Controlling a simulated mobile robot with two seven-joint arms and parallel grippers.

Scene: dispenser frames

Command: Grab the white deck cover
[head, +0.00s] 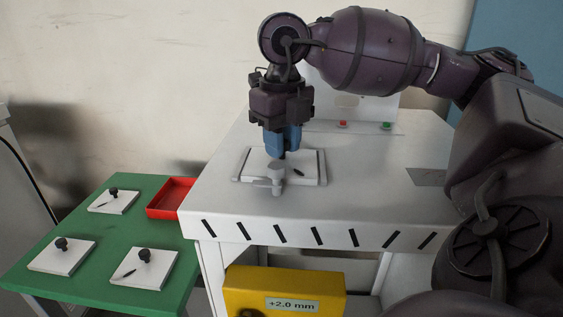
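A white deck cover (309,165) with a black slot-like mark lies in a pale fixture (322,181) on the white machine's top. My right gripper (282,152) points straight down over this cover with its blue fingers close together. A small dark part, perhaps the cover's knob, shows at the fingertips. I cannot tell whether the fingers grip it. A grey clamp-like post (276,178) stands at the fixture's front edge and hides part of the cover. My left gripper is not in view.
Three white plates with black knobs, a rear one (113,204), a left one (60,259) and a front one (139,273), lie on a green table (95,249). An empty red tray (169,196) sits beside the white machine (375,211). A yellow box (285,284) reads "+2.0 mm".

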